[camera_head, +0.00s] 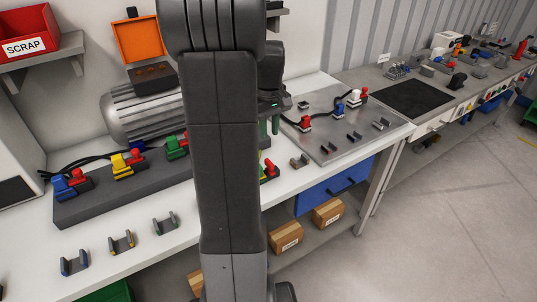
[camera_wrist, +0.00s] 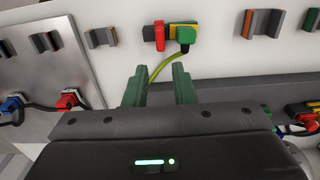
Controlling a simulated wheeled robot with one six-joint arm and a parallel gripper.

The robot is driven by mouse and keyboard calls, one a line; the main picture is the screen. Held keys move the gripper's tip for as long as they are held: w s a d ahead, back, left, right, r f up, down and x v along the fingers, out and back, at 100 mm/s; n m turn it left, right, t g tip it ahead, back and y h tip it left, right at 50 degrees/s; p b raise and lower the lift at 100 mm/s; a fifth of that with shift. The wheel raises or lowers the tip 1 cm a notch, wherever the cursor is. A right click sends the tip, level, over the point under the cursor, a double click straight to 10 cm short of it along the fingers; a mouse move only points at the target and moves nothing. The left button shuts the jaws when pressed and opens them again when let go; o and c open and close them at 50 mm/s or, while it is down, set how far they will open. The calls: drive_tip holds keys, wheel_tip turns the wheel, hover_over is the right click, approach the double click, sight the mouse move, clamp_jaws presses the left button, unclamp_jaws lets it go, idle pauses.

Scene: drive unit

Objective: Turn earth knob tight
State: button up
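The earth terminal is a small block with a green plug (camera_wrist: 186,36), a yellow body and a red knob (camera_wrist: 159,36), at the top middle of the wrist view. A green-yellow cable (camera_wrist: 166,63) runs from the plug down towards my gripper. In the head view the terminal (camera_head: 268,171) is mostly hidden behind my arm. My gripper (camera_wrist: 160,88) has two green fingers set apart, with a gap between them. The cable passes by this gap; I cannot tell whether it lies between or below the fingers. The fingers appear apart from the red knob.
A dark terminal block (camera_head: 90,205) with blue, yellow and green plugs stands left on the white bench. A grey metal plate (camera_head: 340,140) with red and blue plugs lies right. Several small clip holders (camera_head: 122,242) stand on the bench. A grey motor (camera_head: 145,112) is behind.

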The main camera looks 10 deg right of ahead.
sight(269, 161)
wheel_tip(269, 161, down, 12)
drive_tip(key=shift+r+p, duration=0.15)
drive_tip(key=shift+p, duration=0.4)
drive_tip(key=shift+c, duration=0.2)
clamp_jaws()
